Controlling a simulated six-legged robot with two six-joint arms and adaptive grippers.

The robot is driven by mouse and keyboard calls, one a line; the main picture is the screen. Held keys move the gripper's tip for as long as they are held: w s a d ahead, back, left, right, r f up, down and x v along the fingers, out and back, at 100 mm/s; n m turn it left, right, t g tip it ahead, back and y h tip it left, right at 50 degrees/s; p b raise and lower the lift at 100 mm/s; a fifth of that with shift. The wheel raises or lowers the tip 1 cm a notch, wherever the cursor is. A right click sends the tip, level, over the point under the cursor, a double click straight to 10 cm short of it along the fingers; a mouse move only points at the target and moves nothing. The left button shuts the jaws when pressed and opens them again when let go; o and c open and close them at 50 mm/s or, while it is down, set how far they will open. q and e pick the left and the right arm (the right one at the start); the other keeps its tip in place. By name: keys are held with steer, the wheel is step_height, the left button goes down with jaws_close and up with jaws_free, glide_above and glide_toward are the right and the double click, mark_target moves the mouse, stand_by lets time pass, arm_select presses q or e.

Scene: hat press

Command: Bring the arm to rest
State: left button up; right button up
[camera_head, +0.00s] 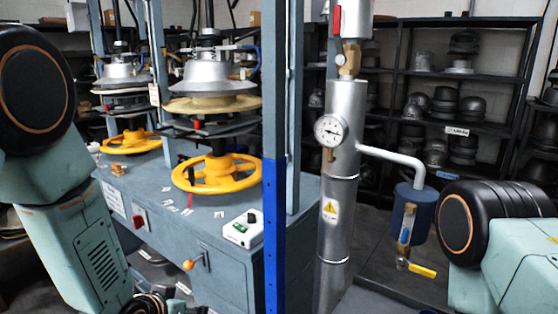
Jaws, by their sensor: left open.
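My left arm (75,240) comes in at the left edge and hangs down in front of the hat press. Its forearm is pale green, with a large black joint (35,85) above. My left gripper (152,303) shows only as dark parts at the bottom edge, below the press bench; it is open, and most of it is cut off by the frame. Nothing is seen held in it. My right arm (500,245) shows at the right edge as a black joint and pale green links. The right gripper is out of the frame.
The blue-grey hat press (228,270) carries yellow handwheels (217,174) and a small control box (243,229). A silver steam pipe (338,200) with a gauge (329,130) stands at centre right. A blue canister (413,212) hangs beside it. Shelves of hat forms (455,75) line the back.

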arm_select(q)
steer(key=s+a+f+g+b, duration=0.1)
steer(key=s+f+g, duration=0.2)
steer(key=s+f, duration=0.4)
steer(key=s+a+f+n+g+y+b, duration=0.1)
steer(key=s+f, duration=0.6)
steer(key=s, duration=0.8)
steer(key=s+a+f+n+g+y+b, duration=0.1)
steer(key=s+f+g, duration=0.4)
steer(key=s, duration=0.6)
step_height(320, 180, down, 2)
steer(key=shift+s+a+f+b, duration=0.15)
steer(key=shift+s+a+b, duration=0.15)
steer(key=shift+b, duration=0.4)
